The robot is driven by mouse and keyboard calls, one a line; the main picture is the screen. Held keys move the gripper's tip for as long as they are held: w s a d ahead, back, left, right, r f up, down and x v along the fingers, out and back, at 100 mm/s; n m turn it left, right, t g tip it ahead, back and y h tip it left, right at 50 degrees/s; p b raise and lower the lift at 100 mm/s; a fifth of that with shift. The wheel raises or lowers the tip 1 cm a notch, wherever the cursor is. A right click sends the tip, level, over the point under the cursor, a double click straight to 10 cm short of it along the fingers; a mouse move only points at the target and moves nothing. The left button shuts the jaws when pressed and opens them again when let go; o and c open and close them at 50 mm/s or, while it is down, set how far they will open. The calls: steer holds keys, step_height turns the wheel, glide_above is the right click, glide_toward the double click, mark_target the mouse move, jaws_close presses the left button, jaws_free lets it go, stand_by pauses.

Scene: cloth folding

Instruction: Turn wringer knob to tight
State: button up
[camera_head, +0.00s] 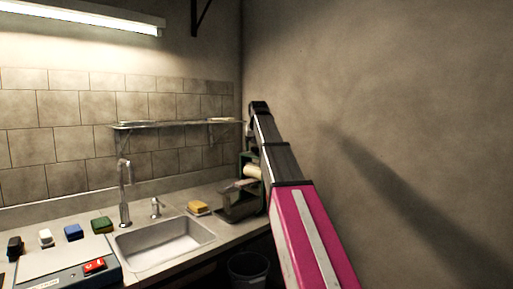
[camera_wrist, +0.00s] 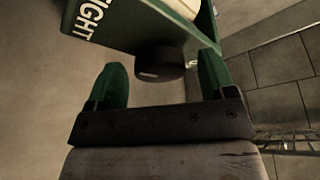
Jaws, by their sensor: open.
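The wringer (camera_wrist: 130,22) is a green frame with cream rollers (camera_wrist: 186,8) and white lettering, partly cut off, that reads "IGHT". Its round dark knob (camera_wrist: 152,56) sticks out below the lettered face in the wrist view. My gripper (camera_wrist: 162,66) is open, with one green finger on each side of the knob. I see gaps on both sides and no clear contact; the depth is hard to tell. In the head view the wringer (camera_head: 253,172) stands at the counter's right end, partly behind my arm, and my fingers are hidden there.
A sink (camera_head: 165,242) with a faucet (camera_head: 124,190) is left of the wringer. A yellow sponge (camera_head: 198,207) lies between them. A wall shelf (camera_head: 180,124) is above, a dark bucket (camera_head: 248,268) below. The right wall is close to my arm.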

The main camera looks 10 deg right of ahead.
steer(key=c, duration=0.9)
steer(key=shift+m+h, duration=0.3)
steer(key=shift+m, duration=0.5)
steer(key=o, duration=0.9)
steer(key=d+v, duration=0.1)
steer(key=v, duration=0.9)
steer(key=shift+a+r, duration=0.4)
steer(key=shift+a, duration=0.15)
steer(key=shift+s, duration=0.1)
